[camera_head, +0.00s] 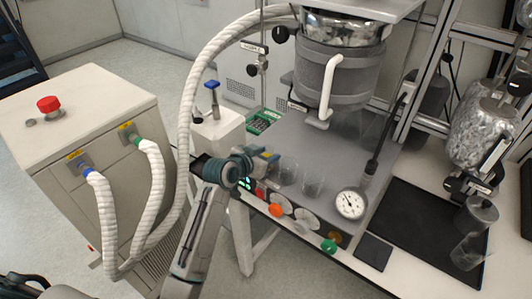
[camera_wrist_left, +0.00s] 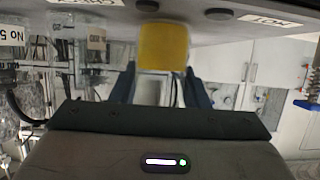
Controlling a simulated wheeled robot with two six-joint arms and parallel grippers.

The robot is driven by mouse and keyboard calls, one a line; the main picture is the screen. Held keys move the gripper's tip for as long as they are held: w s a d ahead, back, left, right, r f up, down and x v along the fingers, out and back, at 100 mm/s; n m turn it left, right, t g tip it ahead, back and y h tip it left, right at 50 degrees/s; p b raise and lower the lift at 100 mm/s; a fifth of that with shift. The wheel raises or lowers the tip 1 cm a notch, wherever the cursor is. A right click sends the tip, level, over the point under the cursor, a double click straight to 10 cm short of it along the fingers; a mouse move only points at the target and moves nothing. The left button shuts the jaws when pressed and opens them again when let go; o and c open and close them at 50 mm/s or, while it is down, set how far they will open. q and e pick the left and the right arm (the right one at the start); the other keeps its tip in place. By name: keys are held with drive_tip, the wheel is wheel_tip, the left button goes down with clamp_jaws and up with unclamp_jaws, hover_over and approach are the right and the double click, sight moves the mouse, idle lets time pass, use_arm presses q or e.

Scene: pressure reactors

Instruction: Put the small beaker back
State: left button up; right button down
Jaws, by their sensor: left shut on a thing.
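I cannot tell for sure that this is the small beaker. My right gripper is not in view.
A grey vessel (camera_head: 340,72) hangs over the bench. A dial gauge (camera_head: 350,204) stands at its front right, with knobs (camera_head: 329,246) along the front. Glassware (camera_head: 468,251) stands on the black mat (camera_head: 415,215). A cabinet (camera_head: 80,120) with white hoses is at left.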

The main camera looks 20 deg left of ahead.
use_arm(q)
drive_tip(key=shift+f, duration=0.15)
drive_tip(key=o, duration=0.9)
drive_tip(key=shift+o, duration=1)
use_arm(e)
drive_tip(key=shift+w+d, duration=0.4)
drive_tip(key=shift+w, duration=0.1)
use_arm(q)
drive_tip(key=shift+a, duration=0.1)
drive_tip(key=shift+s+a+r, duration=0.1)
drive_tip(key=shift+s+r, duration=0.15)
drive_tip(key=shift+s, duration=0.15)
drive_tip(key=b+v, duration=0.2)
drive_tip(key=v, duration=0.9)
drive_tip(key=shift+b, duration=0.35)
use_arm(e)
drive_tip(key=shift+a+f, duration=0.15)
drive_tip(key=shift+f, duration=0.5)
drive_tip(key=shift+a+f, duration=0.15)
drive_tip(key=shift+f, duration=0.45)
